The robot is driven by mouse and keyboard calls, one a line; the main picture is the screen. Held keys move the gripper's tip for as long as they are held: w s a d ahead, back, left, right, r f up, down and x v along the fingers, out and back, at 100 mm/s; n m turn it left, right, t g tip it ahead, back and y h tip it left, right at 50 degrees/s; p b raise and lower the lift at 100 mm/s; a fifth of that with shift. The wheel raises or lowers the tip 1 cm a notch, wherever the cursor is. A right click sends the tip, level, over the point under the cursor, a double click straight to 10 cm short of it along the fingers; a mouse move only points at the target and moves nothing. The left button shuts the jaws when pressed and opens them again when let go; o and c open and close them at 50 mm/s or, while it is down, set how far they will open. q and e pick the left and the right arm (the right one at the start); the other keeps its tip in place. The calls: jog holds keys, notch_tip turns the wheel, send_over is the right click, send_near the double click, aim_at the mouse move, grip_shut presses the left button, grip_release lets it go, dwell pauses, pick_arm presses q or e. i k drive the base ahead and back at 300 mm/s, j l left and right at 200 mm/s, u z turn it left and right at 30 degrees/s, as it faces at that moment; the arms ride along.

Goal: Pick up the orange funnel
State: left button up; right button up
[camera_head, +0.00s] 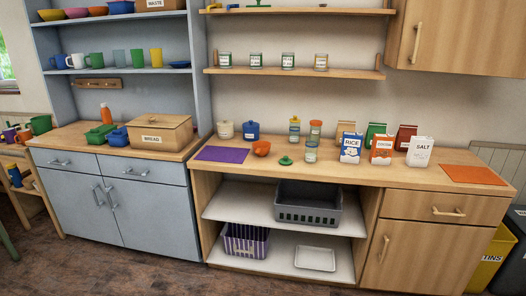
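A small orange object (261,148), the only loose one of that colour and size on the wooden counter (240,172), sits just right of the purple mat. It looks like a wide, rounded cup; it is too small here to make out a funnel's spout. Neither of my grippers is in view, and nothing touches the orange object.
A purple mat (222,154) lies left of it, a small green piece (285,160) to its right. White (225,130) and blue (251,130) canisters, jars (311,151) and boxes (350,148) stand behind and right. The counter's front strip is clear. A shelf (295,72) hangs above.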

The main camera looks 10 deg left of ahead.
aim_at(261, 149)
jog(key=i+j+u, duration=0.1)
jog(key=i+j, duration=0.35)
jog(key=i+j+u, duration=0.1)
jog(key=i+j, duration=0.3)
jog(key=i, duration=0.2)
jog(key=i+j+u, duration=0.1)
jog(key=i+j, duration=0.25)
jog(key=i, duration=0.15)
